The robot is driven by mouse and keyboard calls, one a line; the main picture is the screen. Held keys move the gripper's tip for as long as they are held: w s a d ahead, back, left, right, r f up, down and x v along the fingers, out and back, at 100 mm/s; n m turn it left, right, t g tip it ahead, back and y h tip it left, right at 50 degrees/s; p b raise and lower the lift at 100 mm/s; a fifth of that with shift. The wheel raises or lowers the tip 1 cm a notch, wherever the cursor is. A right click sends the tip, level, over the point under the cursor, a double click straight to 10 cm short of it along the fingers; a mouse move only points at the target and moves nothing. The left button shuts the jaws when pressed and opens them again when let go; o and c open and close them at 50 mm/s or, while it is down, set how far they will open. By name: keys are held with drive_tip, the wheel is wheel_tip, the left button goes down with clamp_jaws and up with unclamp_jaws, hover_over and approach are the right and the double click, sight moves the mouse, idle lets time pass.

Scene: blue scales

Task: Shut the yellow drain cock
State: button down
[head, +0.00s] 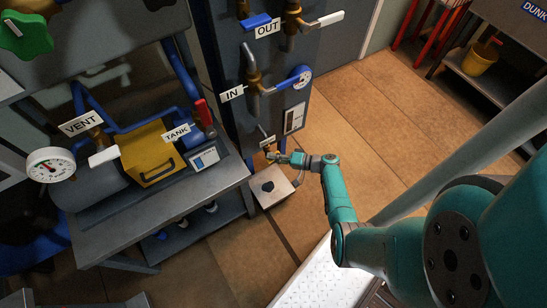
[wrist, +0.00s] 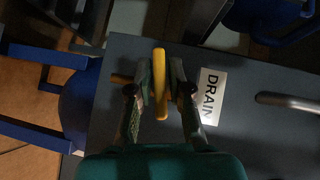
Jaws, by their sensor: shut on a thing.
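The yellow drain cock shows in the wrist view as a long yellow handle (wrist: 161,85), with a small orange-brown stub (wrist: 121,79) to its left. A white DRAIN label (wrist: 209,95) is fixed to the grey panel on its right. My gripper (wrist: 161,92) has a finger on each side of the handle and is shut on it. In the head view my gripper (head: 284,157) is low at the front of the dark cabinet, just below a small white label (head: 267,141). The cock is small there and mostly hidden by my gripper.
A pale box with a dark top spot (head: 270,187) stands below my gripper. The grey workbench (head: 150,215) with the tank is to the left. A grey bar handle (wrist: 288,102) sits right of the DRAIN label. Wooden floor (head: 350,110) is open to the right.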

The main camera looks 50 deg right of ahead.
drive_tip(key=shift+m+t+y, duration=0.6)
drive_tip(key=shift+m+t, duration=0.1)
drive_tip(key=shift+m, duration=0.2)
drive_tip(key=c, duration=1.2)
unclamp_jaws()
drive_tip(key=shift+v, duration=3.8)
